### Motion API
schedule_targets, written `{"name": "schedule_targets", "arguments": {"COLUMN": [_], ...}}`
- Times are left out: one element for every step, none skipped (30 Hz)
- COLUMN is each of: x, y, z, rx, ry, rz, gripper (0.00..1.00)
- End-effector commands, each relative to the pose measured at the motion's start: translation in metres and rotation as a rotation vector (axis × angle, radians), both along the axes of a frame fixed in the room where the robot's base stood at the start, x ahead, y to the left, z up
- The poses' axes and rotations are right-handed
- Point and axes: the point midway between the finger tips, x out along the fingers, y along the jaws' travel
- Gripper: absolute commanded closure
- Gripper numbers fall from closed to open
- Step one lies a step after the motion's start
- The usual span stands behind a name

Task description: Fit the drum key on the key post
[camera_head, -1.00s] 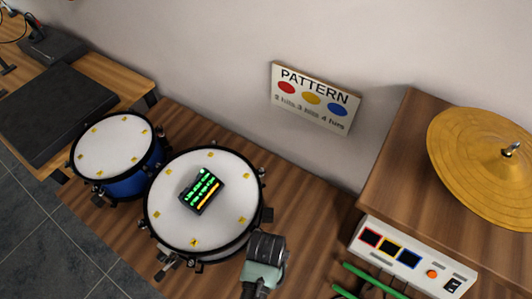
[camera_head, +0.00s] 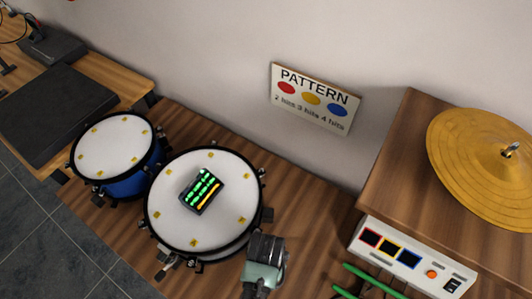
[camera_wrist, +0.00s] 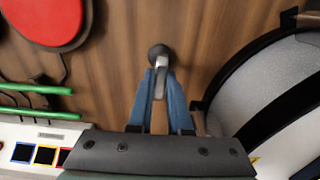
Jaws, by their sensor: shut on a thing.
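The drum key (camera_wrist: 159,82) is a small grey metal piece between the two blue fingers of my gripper (camera_wrist: 160,85) in the wrist view. My gripper is shut on it. A dark round knob (camera_wrist: 159,52) shows at its far end, and I cannot tell whether that is part of the key or something beyond it. In the head view my arm's end is at the lower middle, just right of the large drum (camera_head: 203,232); the fingers and key are hidden there. I cannot make out the key post in either view.
A small device with green bars (camera_head: 202,191) lies on the large drum. A blue drum (camera_head: 112,146) stands left. A white box with coloured squares (camera_head: 413,258), green sticks (camera_wrist: 36,89) and a red pad (camera_wrist: 45,18) are close by. A cymbal (camera_head: 480,160) is at the right.

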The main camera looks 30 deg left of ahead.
Motion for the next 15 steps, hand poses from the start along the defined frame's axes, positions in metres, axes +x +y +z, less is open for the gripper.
{"name": "schedule_targets", "arguments": {"x": [0.0002, 0.0003, 0.0003, 0.0003, 0.0003, 0.0003, 0.0003, 0.0003, 0.0003, 0.0003, 0.0003, 0.0003, 0.0003, 0.0003, 0.0003], "y": [0.0, 0.0001, 0.0001, 0.0001, 0.0001, 0.0001, 0.0001, 0.0001, 0.0001, 0.0001, 0.0001, 0.0001, 0.0001, 0.0001, 0.0001], "z": [0.0022, 0.0023, 0.0023, 0.0021, 0.0019, 0.0016, 0.0014, 0.0013, 0.0012, 0.0012, 0.0012, 0.0012, 0.0012, 0.0012, 0.0012], "rx": [0.0, 0.0, 0.0, 0.0, 0.0, 0.0, 0.0, 0.0, 0.0, 0.0, 0.0, 0.0, 0.0, 0.0, 0.0], "ry": [0.0, -0.001, -0.001, -0.001, -0.001, -0.001, -0.001, -0.001, -0.001, -0.001, -0.001, -0.001, -0.001, -0.001, -0.001], "rz": [0.0, 0.0, 0.0, 0.0, 0.0, 0.0, 0.0, 0.0, 0.0, 0.0, 0.0, 0.0, 0.0, 0.0, 0.0], "gripper": [1.0, 1.0, 1.0, 1.0, 1.0, 1.0, 1.0, 1.0, 1.0, 1.0, 1.0, 0.76, 0.71, 0.65, 0.58]}}
